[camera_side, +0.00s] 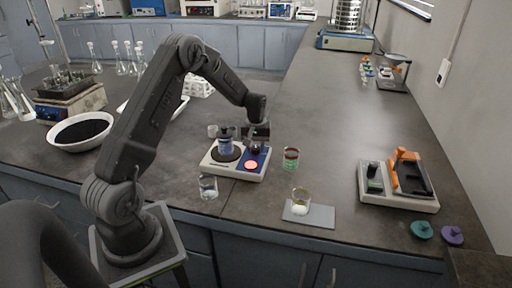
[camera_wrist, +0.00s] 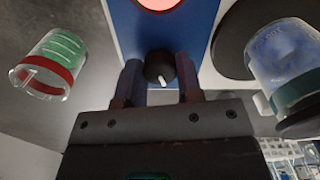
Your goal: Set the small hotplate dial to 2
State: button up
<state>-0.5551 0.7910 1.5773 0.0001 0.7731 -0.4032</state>
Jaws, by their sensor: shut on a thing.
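The small hotplate (camera_side: 221,167) has a white body, a round dark heating plate on its left and a blue panel on its right with a glowing red disc (camera_side: 251,164). In the wrist view the black dial (camera_wrist: 160,67), with a white pointer mark, sits on the blue panel (camera_wrist: 185,30). My gripper (camera_wrist: 160,82) has one finger on each side of the dial and is shut on it. In the side view my gripper (camera_side: 256,143) reaches down over the back of the panel, largely hiding the dial. The number the pointer marks is not legible.
A beaker of blue liquid (camera_side: 225,146) stands on the heating plate, close to my gripper. A beaker with a red band (camera_side: 291,160) stands to the right.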

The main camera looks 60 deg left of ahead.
aim_at(256, 148)
jog(key=m, duration=0.4)
jog(key=shift+m, duration=2.1)
jog(key=o, duration=0.9)
notch_tip(256, 148, up, 14)
jog(key=shift+f, duration=0.1)
jog(key=shift+d, duration=0.1)
